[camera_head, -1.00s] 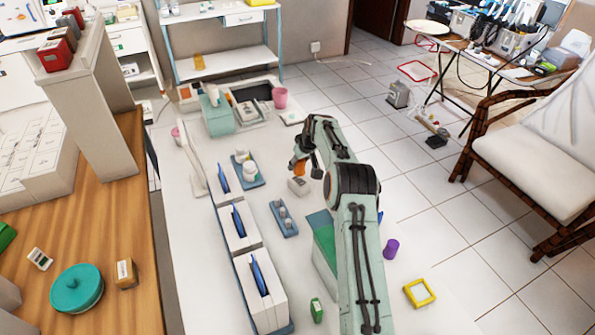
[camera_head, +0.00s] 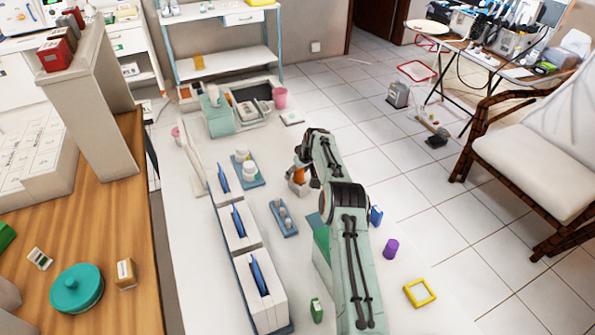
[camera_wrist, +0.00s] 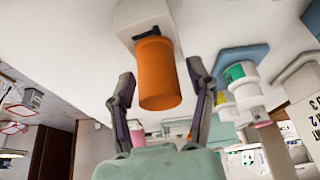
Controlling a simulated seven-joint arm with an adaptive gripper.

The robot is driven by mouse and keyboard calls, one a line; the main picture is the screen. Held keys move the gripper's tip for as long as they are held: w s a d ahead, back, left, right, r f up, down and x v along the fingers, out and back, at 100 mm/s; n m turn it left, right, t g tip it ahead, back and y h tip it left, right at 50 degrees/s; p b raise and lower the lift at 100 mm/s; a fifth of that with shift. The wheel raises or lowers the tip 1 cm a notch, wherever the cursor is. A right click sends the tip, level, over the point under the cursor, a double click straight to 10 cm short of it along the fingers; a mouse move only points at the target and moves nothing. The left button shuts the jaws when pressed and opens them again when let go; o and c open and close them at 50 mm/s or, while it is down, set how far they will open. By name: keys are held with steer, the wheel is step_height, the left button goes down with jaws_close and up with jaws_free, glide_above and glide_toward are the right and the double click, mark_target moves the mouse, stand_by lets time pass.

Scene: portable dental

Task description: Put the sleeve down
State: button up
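The sleeve appears to be the orange cylinder (camera_wrist: 158,73); it also shows in the head view (camera_head: 299,175), partly hidden by my gripper. Its far end meets a small white block (camera_wrist: 146,20), which stands on the white table (camera_head: 190,262). In the head view the block (camera_head: 298,188) is directly below the orange cylinder. My gripper (camera_wrist: 161,78) has one finger on each side of the cylinder, with a visible gap on both sides. The fingers look open. The exact contact between cylinder and block is hard to tell.
A blue tray with small pieces (camera_head: 284,218) and a blue tray with white jars (camera_head: 246,168) lie left of the block. White holders with blue plates (camera_head: 262,292) line the table's left. A purple cylinder (camera_head: 391,249) and yellow frame (camera_head: 420,292) are at right.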

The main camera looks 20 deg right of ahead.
steer(key=shift+s+r, duration=0.15)
steer(key=shift+r, duration=0.5)
steer(key=a+v, duration=0.1)
steer(key=v, duration=1)
steer(key=s+a+r+g, duration=0.1)
steer(key=s+a+r, duration=0.5)
steer(key=s, duration=0.2)
steer(key=s+a+r+g, duration=0.1)
steer(key=s+a+r, duration=0.4)
steer(key=s+a, duration=0.25)
steer(key=s+a+f+g, duration=0.1)
steer(key=s+a, duration=0.2)
steer(key=s, duration=1)
steer(key=s+a+f+g, duration=0.1)
steer(key=s+a+g, duration=0.1)
steer(key=s, duration=1.1)
steer(key=shift+s+a, duration=0.3)
steer(key=shift+a, duration=0.1)
